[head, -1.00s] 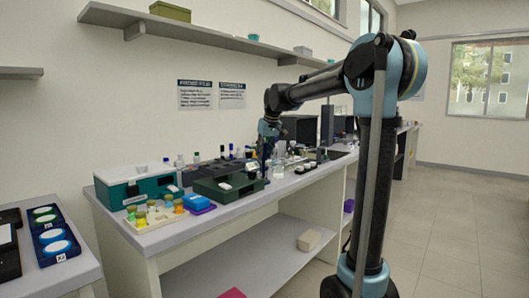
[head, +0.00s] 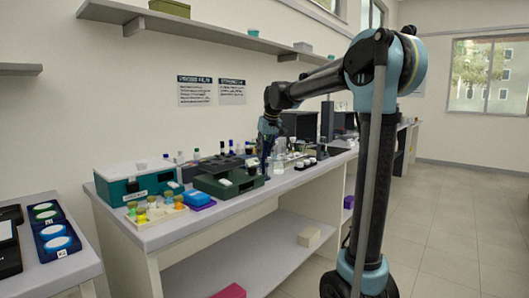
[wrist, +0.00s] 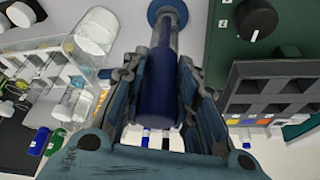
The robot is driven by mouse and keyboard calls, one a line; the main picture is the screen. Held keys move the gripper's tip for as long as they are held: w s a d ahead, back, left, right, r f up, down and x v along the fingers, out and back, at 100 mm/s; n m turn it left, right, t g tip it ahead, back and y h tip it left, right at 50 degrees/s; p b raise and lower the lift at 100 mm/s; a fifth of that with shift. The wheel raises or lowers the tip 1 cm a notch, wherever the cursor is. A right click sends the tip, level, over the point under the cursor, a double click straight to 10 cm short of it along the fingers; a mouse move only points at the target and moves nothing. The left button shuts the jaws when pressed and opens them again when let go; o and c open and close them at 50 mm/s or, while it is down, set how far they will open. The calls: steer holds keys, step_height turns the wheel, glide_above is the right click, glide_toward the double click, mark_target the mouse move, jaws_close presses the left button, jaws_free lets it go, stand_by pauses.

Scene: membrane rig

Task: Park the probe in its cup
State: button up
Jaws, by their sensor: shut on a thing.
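My gripper (wrist: 163,88) is shut on a dark blue cylindrical probe (wrist: 160,100), with a finger on each side of it. A narrower grey stem runs from the probe toward the top of the wrist view. A round blue piece (wrist: 167,12) sits at the stem's far end; I cannot tell whether it is the cup or part of the probe. In the head view my gripper (head: 267,142) is low over the back of the bench, beside a dark green device (head: 232,182). The probe is too small to make out there.
In the wrist view, the green housing with a black knob (wrist: 257,20) and a grey slotted rack (wrist: 275,90) are close on the right. Clear glassware (wrist: 95,32) stands on the left. The head view shows a teal box (head: 138,182) and coloured vials (head: 153,208) toward the bench's near end.

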steer(key=o, duration=1)
steer(key=v, duration=1.1)
steer(key=shift+d+r, duration=0.1)
steer(key=shift+r, duration=0.3)
steer(key=shift+s, duration=0.1)
steer(key=s+d+f+m+h, duration=0.1)
steer(key=s+d+f+m, duration=0.2)
steer(key=s+d+f, duration=1.25)
steer(key=s+d+f+m, duration=0.1)
steer(key=s+d+f, duration=0.1)
steer(key=s+f, duration=0.5)
steer(key=s+d+f+m+g+h, duration=0.1)
steer(key=s+d+f, duration=0.1)
steer(key=s+f, duration=0.5)
steer(key=s+d+f+m, duration=0.1)
steer(key=s+d+f, duration=0.1)
steer(key=s+f, duration=0.5)
steer(key=shift+f+g, duration=0.4)
steer(key=shift+f, duration=0.55)
